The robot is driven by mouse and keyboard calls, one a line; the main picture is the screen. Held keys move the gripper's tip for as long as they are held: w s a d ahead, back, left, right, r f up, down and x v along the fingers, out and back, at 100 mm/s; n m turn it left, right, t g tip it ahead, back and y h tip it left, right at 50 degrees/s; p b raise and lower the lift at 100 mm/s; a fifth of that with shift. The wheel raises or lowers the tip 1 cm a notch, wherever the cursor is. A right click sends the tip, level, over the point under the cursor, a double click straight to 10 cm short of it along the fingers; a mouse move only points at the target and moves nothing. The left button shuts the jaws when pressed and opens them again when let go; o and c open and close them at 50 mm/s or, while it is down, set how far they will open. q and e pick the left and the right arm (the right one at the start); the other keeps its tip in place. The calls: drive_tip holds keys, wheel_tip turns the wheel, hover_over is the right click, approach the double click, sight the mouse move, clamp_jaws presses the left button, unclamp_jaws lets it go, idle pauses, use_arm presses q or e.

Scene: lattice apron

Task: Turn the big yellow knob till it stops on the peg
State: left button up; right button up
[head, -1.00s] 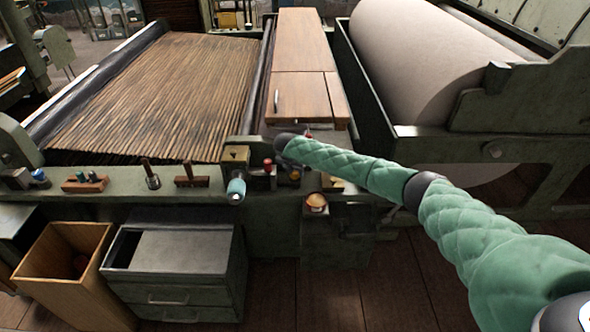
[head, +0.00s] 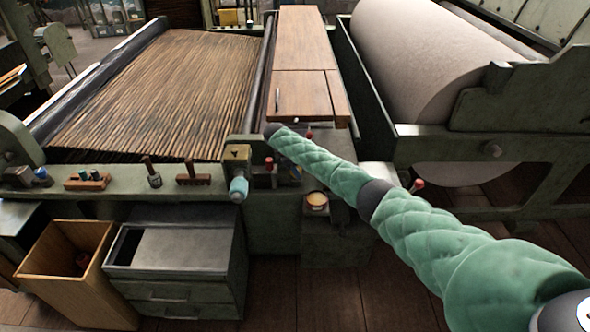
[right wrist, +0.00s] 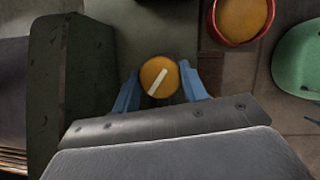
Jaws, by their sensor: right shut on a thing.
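The yellow knob (right wrist: 158,77) is a round orange-yellow disc with a white bar across its face. The bar slants from lower left to upper right in the right wrist view. My right gripper (right wrist: 160,80) is shut on the knob, with one blue finger on each side of it. In the head view my green right arm hides most of the knob and gripper. I cannot clearly make out the peg. My left gripper is not in view.
A teal-ended handle (head: 238,188) and red-topped knob (head: 269,165) stand left of my arm. A large pale roller (head: 430,60) is at the right.

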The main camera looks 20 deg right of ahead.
drive_tip(key=shift+f+m+g, duration=0.1)
drive_tip(key=shift+m+g, duration=0.3)
drive_tip(key=shift+m, duration=0.6)
drive_tip(key=m+g+b, duration=0.1)
drive_tip(key=m, duration=0.1)
drive_tip(key=shift+w+m+y, duration=0.1)
drive_tip(key=shift+m+y, duration=0.2)
drive_tip(key=shift+m+g+y+b, duration=0.3)
drive_tip(key=shift+m+b, duration=0.1)
drive_tip(key=shift+m, duration=0.8)
drive_tip(key=shift+w+m+g+y+b, duration=0.1)
drive_tip(key=shift+m+g+y+b, duration=0.25)
drive_tip(key=shift+m, duration=0.75)
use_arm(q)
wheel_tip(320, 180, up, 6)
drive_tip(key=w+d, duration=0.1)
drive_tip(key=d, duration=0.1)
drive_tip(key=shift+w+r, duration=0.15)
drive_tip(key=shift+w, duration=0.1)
use_arm(e)
drive_tip(key=shift+d, duration=0.1)
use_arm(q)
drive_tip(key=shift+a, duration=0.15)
use_arm(e)
drive_tip(key=o, duration=1)
